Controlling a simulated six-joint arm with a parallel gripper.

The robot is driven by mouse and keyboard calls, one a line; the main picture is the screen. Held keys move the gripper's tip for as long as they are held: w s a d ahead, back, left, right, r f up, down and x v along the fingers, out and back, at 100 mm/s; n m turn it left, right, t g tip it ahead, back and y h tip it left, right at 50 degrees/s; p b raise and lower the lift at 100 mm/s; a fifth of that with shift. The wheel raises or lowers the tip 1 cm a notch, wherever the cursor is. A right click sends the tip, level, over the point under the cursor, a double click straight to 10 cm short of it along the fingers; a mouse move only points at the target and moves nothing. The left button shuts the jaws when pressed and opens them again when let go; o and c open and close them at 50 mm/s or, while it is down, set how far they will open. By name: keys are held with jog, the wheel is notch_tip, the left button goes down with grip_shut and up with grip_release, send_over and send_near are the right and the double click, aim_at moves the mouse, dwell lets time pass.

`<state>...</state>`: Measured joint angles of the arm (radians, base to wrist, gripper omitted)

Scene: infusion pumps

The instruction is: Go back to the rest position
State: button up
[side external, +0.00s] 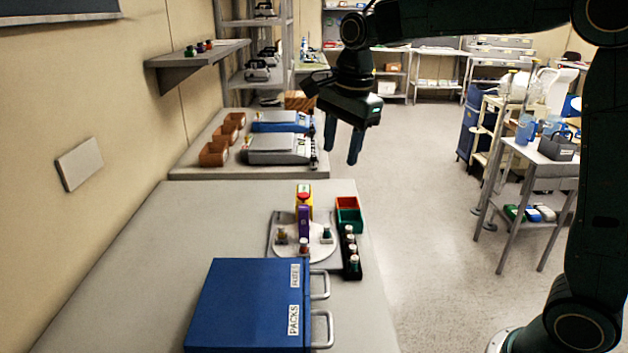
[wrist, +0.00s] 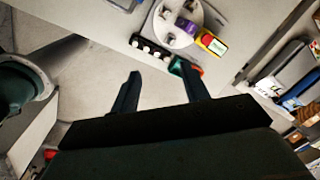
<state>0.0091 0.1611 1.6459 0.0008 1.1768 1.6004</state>
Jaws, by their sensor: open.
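My gripper (side external: 343,144) hangs in the air past the right edge of the table, above the floor in the side view. Its two blue fingers are apart and nothing is between them. In the wrist view the open gripper (wrist: 160,88) also shows empty, with floor between the fingers. The table (side external: 130,240) carries a round white plate (side external: 318,252) with small vials, a purple and a yellow-red item (side external: 304,205), a black rack of vials (side external: 351,252) and a red-green bin (side external: 348,214). The gripper touches none of them.
A blue case labelled PACKS (side external: 245,305) lies at the table's front. Pumps (side external: 278,149) and orange bins (side external: 214,154) stand on the table behind. A wall shelf (side external: 196,62) is at left, a cart (side external: 540,155) at right. The floor (side external: 420,230) between is clear.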

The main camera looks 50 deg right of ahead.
jog(key=s+f+n+t, duration=0.1)
jog(key=s+n+t, duration=0.1)
jog(key=s+n, duration=0.7)
jog(key=s+f+n+t, duration=0.1)
jog(key=s+f+n, duration=0.1)
jog(key=s+n, duration=0.7)
jog(key=s, duration=0.7)
jog(key=shift+a+t, duration=0.2)
jog(key=shift+t, duration=0.2)
jog(key=shift+c, duration=0.3)
